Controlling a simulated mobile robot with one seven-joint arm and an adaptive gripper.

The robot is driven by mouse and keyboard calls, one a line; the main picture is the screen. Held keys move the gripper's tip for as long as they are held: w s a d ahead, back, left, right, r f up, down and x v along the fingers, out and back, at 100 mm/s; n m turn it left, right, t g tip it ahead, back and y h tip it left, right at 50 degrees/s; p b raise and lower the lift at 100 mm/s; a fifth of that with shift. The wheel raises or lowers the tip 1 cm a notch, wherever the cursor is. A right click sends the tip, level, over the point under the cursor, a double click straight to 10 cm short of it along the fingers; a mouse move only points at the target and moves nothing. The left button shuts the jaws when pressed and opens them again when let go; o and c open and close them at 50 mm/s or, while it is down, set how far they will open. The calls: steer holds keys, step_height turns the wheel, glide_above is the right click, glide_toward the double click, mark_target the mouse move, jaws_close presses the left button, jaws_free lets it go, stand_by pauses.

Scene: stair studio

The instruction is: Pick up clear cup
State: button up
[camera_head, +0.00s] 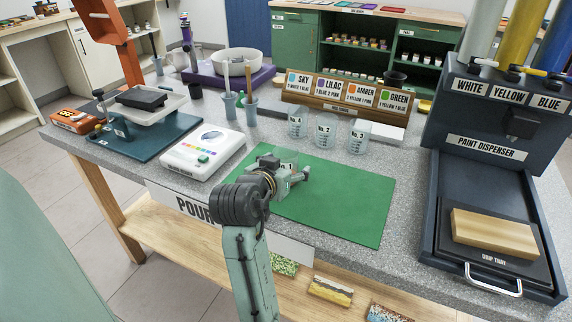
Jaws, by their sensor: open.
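A clear cup (287,157) with a label that seems to show "1" is at the green mat's back left, largely hidden by my gripper (288,177). My gripper is open and low over the mat, with its fingers at the cup. I cannot tell whether they touch it or whether the cup stands fully between them. Three more clear cups with small labels stand in a row behind the mat: a left one (297,126), a middle one (326,133) and a right one (357,138). The green mat (345,205) is otherwise bare.
Left of the mat is a white device (203,153) with coloured buttons. Behind the cups stands a colour-recipe sign rack (345,98). A paint dispenser (490,120), with a wooden block (494,233) on its drip tray, bounds the right. The mat's right part is free.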

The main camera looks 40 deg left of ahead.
steer(key=shift+w+f, duration=0.1)
steer(key=shift+w, duration=0.05)
steer(key=shift+c, duration=0.6)
steer(key=c, duration=1.2)
